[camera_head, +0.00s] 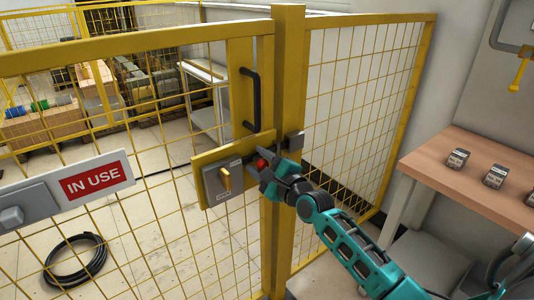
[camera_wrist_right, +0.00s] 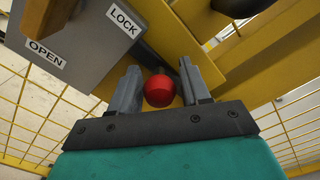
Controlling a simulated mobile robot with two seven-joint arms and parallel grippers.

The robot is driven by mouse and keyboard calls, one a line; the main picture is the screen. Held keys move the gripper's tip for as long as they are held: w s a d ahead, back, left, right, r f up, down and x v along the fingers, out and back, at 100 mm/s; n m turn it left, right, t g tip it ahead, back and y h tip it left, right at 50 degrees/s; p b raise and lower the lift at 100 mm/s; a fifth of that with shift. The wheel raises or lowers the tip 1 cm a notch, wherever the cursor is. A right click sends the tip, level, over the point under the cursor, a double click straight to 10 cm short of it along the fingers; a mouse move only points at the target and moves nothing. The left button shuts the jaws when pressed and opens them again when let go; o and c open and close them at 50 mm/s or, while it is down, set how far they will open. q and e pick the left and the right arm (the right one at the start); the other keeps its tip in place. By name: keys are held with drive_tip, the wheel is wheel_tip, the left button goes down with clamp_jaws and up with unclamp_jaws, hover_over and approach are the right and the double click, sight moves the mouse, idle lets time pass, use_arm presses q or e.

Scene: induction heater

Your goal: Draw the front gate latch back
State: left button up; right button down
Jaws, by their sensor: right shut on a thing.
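The front gate latch sits on a yellow plate (camera_head: 208,158) on the gate, beside the post. Its grey lock box (camera_head: 222,181) carries a yellow handle (camera_head: 224,178). In the right wrist view the box (camera_wrist_right: 75,35) shows LOCK and OPEN labels. The latch's red knob (camera_head: 262,163) is at the plate's right part; it also shows in the right wrist view (camera_wrist_right: 159,90). My right gripper (camera_head: 264,168) is shut on the red knob, with one finger on each side of it. The bolt behind the knob is partly hidden. My left gripper is out of view.
A black gate handle (camera_head: 251,98) stands above the latch, and a dark block (camera_head: 295,141) is on the yellow post (camera_head: 289,70). An IN USE sign (camera_head: 92,181) hangs at left. A wooden table (camera_head: 470,165) with several small items is at right.

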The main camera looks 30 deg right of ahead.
drive_tip(key=shift+a, duration=0.15)
drive_tip(key=c, duration=0.8)
unclamp_jaws()
drive_tip(key=shift+c, duration=0.2)
drive_tip(key=s+d, duration=0.1)
drive_tip(key=s, duration=1.2)
drive_tip(key=shift+o, duration=0.2)
drive_tip(key=shift+w, duration=0.1)
